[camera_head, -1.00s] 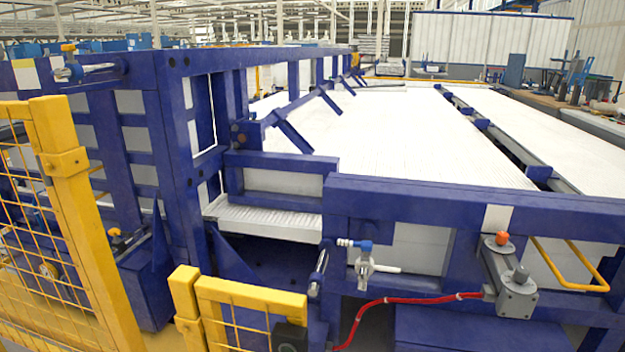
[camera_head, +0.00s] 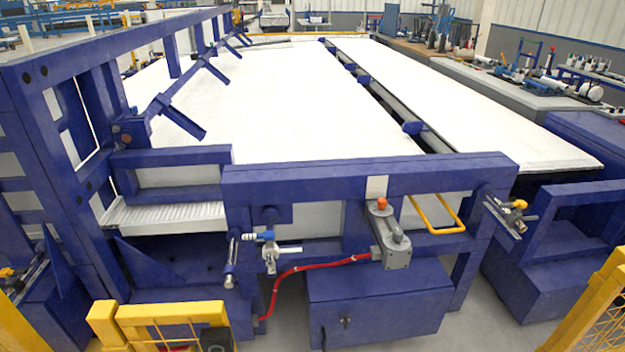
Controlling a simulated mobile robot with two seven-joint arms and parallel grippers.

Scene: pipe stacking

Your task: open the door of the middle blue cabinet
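A blue box-shaped cabinet (camera_head: 390,310) stands low under the front beam of the large blue machine, near the bottom middle of the head view. Its front face looks closed and has a small dark latch or handle (camera_head: 345,321) on it. I cannot tell for sure that this is the middle cabinet. Another blue box (camera_head: 555,285) stands to its right, and a third (camera_head: 55,310) is partly seen at the lower left. Neither of my grippers is in view.
Yellow fence parts (camera_head: 150,315) stand at the lower left and a yellow mesh panel (camera_head: 598,315) at the lower right. A red hose (camera_head: 310,267) and a grey lever unit (camera_head: 388,240) are on the machine's front. Grey floor (camera_head: 460,325) lies open between the fences.

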